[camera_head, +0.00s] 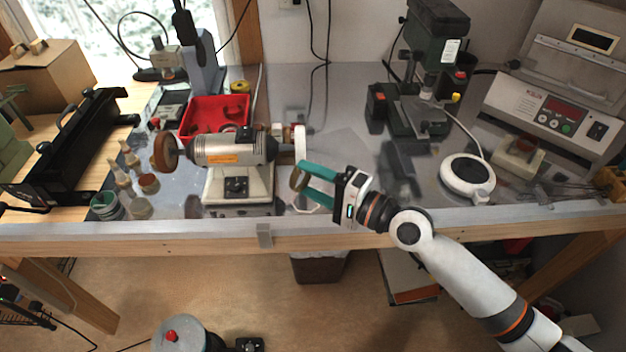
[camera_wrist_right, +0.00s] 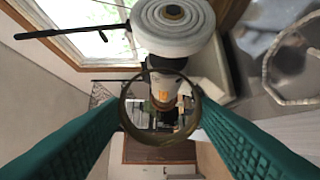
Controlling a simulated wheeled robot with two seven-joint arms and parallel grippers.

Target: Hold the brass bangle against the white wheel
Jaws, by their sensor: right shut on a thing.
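The brass bangle (camera_head: 295,179) is held in my right gripper (camera_head: 305,180), which is shut on it. In the right wrist view the bangle (camera_wrist_right: 123,112) stands as a ring between the two green fingertips (camera_wrist_right: 161,120). The white wheel (camera_head: 300,143) is on the right end of the bench polisher (camera_head: 228,150). The wheel (camera_wrist_right: 172,22) shows at the top of the right wrist view, just above the bangle. In the head view the bangle is below the wheel. I cannot tell whether they touch. My left gripper is not in view.
A brown wheel (camera_head: 166,151) is on the polisher's left end. A red tray (camera_head: 214,113) stands behind it. A drill press (camera_head: 425,75) and a round white device (camera_head: 467,178) stand to the right. The bench's wooden front edge (camera_head: 330,240) runs below my gripper.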

